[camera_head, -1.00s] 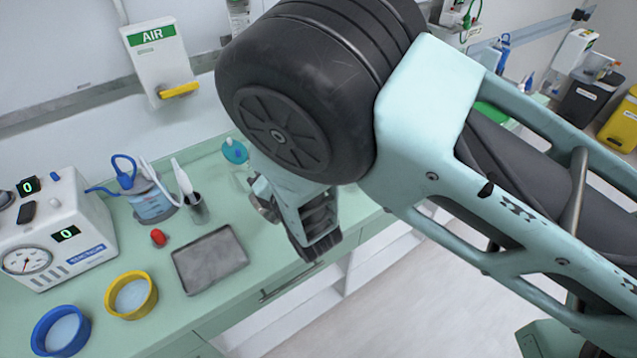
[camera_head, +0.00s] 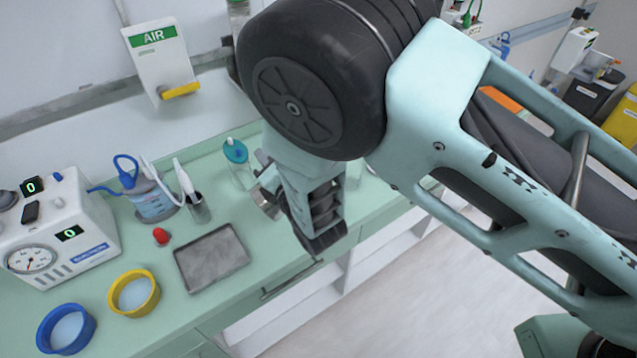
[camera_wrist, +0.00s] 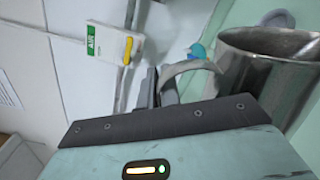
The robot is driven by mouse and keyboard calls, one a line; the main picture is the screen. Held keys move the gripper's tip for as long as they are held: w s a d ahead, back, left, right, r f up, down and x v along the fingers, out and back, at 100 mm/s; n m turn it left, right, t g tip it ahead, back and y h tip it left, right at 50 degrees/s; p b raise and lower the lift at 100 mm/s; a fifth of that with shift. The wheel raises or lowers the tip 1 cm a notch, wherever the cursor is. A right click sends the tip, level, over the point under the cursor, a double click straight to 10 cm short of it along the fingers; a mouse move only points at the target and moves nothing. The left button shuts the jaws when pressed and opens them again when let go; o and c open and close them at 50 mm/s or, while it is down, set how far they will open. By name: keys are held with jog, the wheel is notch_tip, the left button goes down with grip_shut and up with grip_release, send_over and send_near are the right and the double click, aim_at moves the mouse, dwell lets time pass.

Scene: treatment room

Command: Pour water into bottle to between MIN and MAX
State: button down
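A clear bottle (camera_head: 152,200) with a blue cap and tubing and a bluish label stands on the green counter beside the white machine; its MIN and MAX marks cannot be read. My gripper (camera_head: 270,190) is to the right of it, over the counter, its fingers largely hidden behind my wrist. A metal jug (camera_head: 267,205) shows beside it. In the wrist view the jug (camera_wrist: 262,85) is close at the right, its handle between my fingers (camera_wrist: 160,88), which appear shut on it. The water level inside and the jug's exact tilt cannot be made out.
A teal-capped clear bottle (camera_head: 238,165) stands at the back. A metal tray (camera_head: 212,260), a red object (camera_head: 161,237), a cup with white implements (camera_head: 198,208), a yellow bowl (camera_head: 133,293) and a blue bowl (camera_head: 66,331) occupy the counter. The white machine (camera_head: 60,230) is at left.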

aim_at(259, 185)
jog(key=shift+w+d+r+m+p, duration=0.45)
jog(key=shift+d+r+m+p, duration=0.05)
jog(key=shift+d+r+m, duration=0.2)
dwell(2.3)
jog(key=shift+s+a+f, duration=0.1)
jog(key=shift+s+a, duration=0.05)
jog(key=shift+a, duration=0.1)
jog(key=f+n+b, duration=0.1)
jog(key=s+a+f+n+b, duration=0.1)
jog(key=a+f+n+b, duration=0.1)
jog(key=shift+s+a+f+b, duration=0.15)
jog(key=shift+s+a+b, duration=0.05)
jog(key=shift+s+b, duration=0.1)
jog(key=shift+s+a+f+n+b, duration=0.2)
jog(key=shift+a+f+n+b, duration=0.15)
jog(key=shift+f+n+b, duration=0.3)
jog(key=shift+n, duration=0.25)
dwell(0.8)
